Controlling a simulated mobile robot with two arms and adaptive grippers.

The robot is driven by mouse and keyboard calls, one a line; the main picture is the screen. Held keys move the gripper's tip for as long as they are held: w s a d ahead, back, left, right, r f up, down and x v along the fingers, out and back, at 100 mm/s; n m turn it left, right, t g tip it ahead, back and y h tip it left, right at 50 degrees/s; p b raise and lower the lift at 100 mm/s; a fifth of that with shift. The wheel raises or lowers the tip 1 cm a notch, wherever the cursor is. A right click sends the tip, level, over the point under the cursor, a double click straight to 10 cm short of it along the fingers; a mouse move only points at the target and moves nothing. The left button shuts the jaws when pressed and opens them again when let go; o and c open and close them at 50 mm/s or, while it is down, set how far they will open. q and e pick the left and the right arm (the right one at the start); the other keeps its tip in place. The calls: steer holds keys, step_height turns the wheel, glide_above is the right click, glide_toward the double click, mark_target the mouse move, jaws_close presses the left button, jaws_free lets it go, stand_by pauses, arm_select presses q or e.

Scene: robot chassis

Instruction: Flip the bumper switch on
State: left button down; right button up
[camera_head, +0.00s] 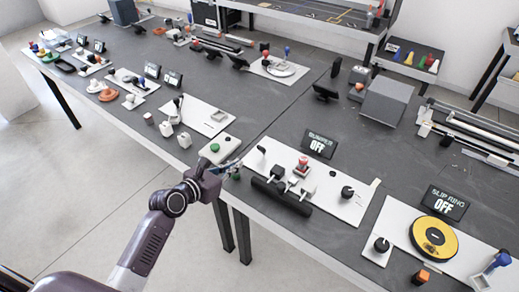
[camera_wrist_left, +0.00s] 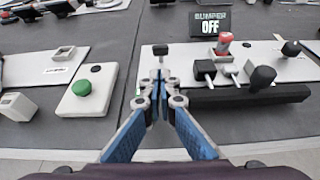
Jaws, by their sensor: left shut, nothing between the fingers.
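A small display (camera_head: 319,145) reads BUMPER OFF and stands behind a white board (camera_head: 334,205); it also shows in the left wrist view (camera_wrist_left: 209,25). The board carries a red-topped control (camera_head: 303,162), black knobs and a long black bar (camera_head: 282,196) along its front. A small black switch-like piece (camera_wrist_left: 160,50) stands at the board's left end; I cannot tell which control is the bumper switch. My left gripper (camera_wrist_left: 160,83) is shut and empty, its blue fingers together just in front of that piece, with a gap seeming to remain. My right gripper is not in view.
A green button (camera_wrist_left: 81,88) on a pale box is left of my left gripper. A SLIP RING OFF display (camera_head: 444,203) and yellow disc (camera_head: 434,238) stand to the right. A grey box (camera_head: 388,101) is farther back. Dark table shows between boards.

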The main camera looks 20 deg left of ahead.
mark_target(261, 149)
arm_select(q)
steer(key=shift+w, duration=0.2)
steer(key=shift+s+r, duration=0.15)
steer(key=shift+s, duration=0.05)
steer(key=shift+w, duration=0.15)
steer(key=x, duration=0.8)
steer(key=shift+w+b, duration=0.2)
steer(key=shift+b, duration=0.15)
steer(key=shift+x, duration=0.75)
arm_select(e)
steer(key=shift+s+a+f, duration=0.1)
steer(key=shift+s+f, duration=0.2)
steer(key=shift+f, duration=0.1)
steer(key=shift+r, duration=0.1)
